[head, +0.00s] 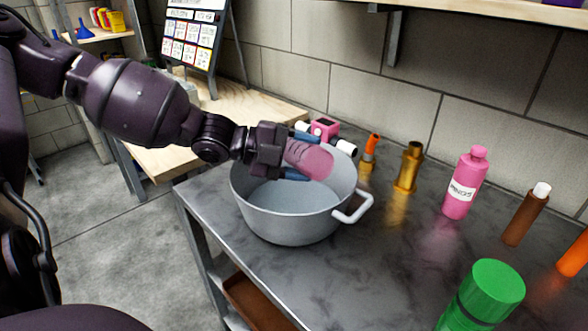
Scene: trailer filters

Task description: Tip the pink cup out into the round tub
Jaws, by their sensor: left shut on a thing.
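The pink cup (312,159) is in my left gripper (299,153), whose blue-tipped fingers are shut on it from both sides. The cup lies tipped well over, roughly on its side, above the round tub. The tub (292,222) is a light grey pot with a side handle, standing on the dark worktop. Its visible floor looks empty. I cannot see what is in the cup. My right gripper is not in view.
A pink and white fitting (324,129) stands just behind the tub. An orange-topped piece (371,145), a brass fitting (409,167), a pink bottle (465,184), a brown bottle (526,215) and a green-capped container (486,293) stand to the right. The worktop (370,270) in front is clear.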

